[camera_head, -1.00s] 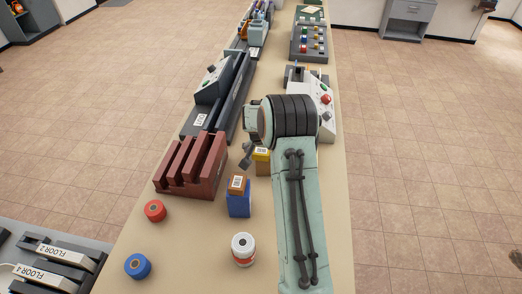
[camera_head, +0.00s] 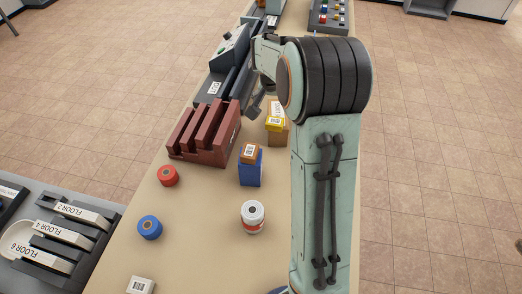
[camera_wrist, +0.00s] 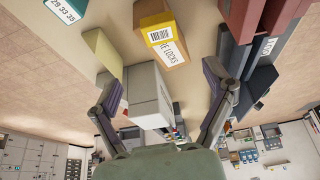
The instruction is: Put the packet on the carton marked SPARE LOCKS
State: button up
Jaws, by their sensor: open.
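A yellow packet (camera_head: 275,125) with a white barcode label lies on the near part of the top of a brown carton (camera_head: 277,138). The carton is partly hidden by my arm. In the wrist view the packet (camera_wrist: 160,36) rests on the carton (camera_wrist: 150,12), whose white label shows "E LOCKS"; the start of the word is covered. My gripper (camera_wrist: 162,72) is open, its fingers wide apart with nothing held. The packet and carton appear beyond the fingertips, apart from them. In the head view my arm mostly hides the gripper.
A blue box (camera_head: 250,174) with a small orange-brown box (camera_head: 250,153) on it stands nearer. A dark red slotted rack (camera_head: 204,135) is left of the carton. A white jar (camera_head: 252,216), a red roll (camera_head: 168,176) and a blue roll (camera_head: 149,228) stand on the table, with bare surface between.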

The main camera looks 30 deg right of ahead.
jog(key=s+a+r+n+y, duration=0.1)
jog(key=s+a+r, duration=0.1)
jog(key=a, duration=0.2)
jog(key=s+a+r+n, duration=0.1)
jog(key=s+a+r, duration=0.1)
jog(key=s+a, duration=0.15)
jog(key=s+a+n+g+y, duration=0.1)
jog(key=s+a+n, duration=0.3)
jog(key=s+a, duration=0.4)
jog(key=s+a+n+g+y, duration=0.2)
jog(key=s+a+n, duration=0.2)
jog(key=s+a, duration=0.4)
jog(key=s, duration=0.7)
jog(key=shift+s+a+r, duration=0.15)
jog(key=shift+a+r, duration=0.05)
jog(key=shift+a, duration=0.05)
